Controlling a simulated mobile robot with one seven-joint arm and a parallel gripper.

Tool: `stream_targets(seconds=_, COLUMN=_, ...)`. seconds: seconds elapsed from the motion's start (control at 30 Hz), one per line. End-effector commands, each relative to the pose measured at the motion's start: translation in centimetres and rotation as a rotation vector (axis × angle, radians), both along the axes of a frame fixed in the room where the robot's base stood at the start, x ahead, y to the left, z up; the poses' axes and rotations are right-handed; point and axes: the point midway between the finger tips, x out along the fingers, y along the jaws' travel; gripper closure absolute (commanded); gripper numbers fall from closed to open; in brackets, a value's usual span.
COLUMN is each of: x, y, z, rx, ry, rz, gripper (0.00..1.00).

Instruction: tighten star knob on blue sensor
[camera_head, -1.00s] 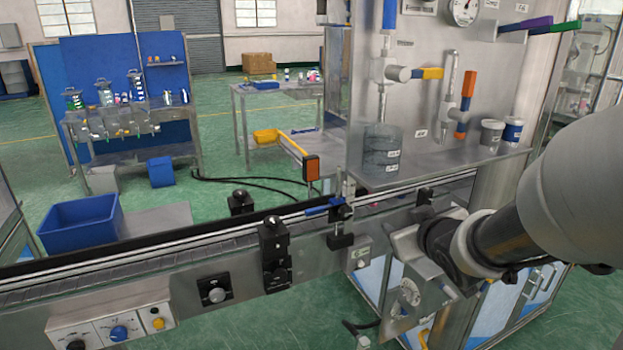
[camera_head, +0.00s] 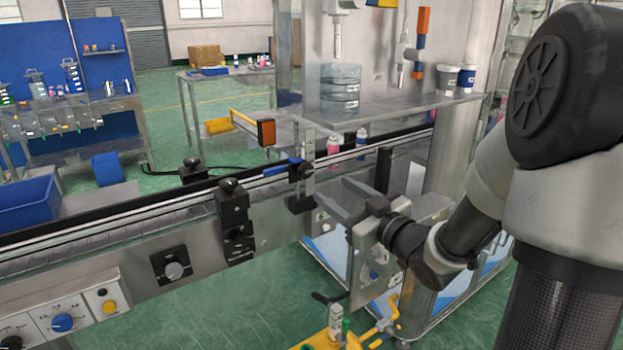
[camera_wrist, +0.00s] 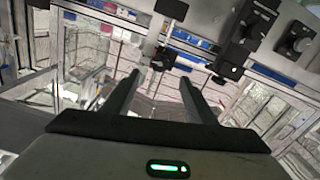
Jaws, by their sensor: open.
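The blue sensor (camera_head: 284,168) sits on a metal bracket at the conveyor's near rail, in the middle of the head view. A dark knob (camera_head: 307,170) is at its right end, on the upright post. In the wrist view, the blue sensor (camera_wrist: 181,68) and the dark knob (camera_wrist: 161,61) lie just beyond my fingertips, slightly above the gap between them. My gripper (camera_head: 334,196) is open and empty. It is to the right of and a little below the knob, apart from it, with its fingers pointing left. Both fingers also show in the wrist view (camera_wrist: 159,78).
The conveyor (camera_head: 110,228) runs across the front. Black clamp blocks (camera_head: 234,215) stand on its near side, left of the sensor. Two bottles (camera_head: 333,146) stand behind the rail. A shelf (camera_head: 400,102) holds clear cylinders above. An orange-faced device (camera_head: 266,132) stands behind the sensor.

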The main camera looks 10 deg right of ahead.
Motion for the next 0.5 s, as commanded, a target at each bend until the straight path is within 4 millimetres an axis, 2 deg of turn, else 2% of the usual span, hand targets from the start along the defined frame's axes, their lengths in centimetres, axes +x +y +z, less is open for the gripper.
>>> stream_targets(seconds=0.1, x=2.5, y=1.1, z=-0.2, rx=0.002, ry=-0.001, rz=0.002, gripper=0.49)
stream_targets(seconds=0.3, x=6.3, y=2.7, z=-0.1, rx=0.002, ry=-0.001, rz=0.002, gripper=0.49)
stream_targets(seconds=0.5, x=8.6, y=3.6, z=-0.1, rx=0.001, ry=0.000, rz=0.000, gripper=0.49)
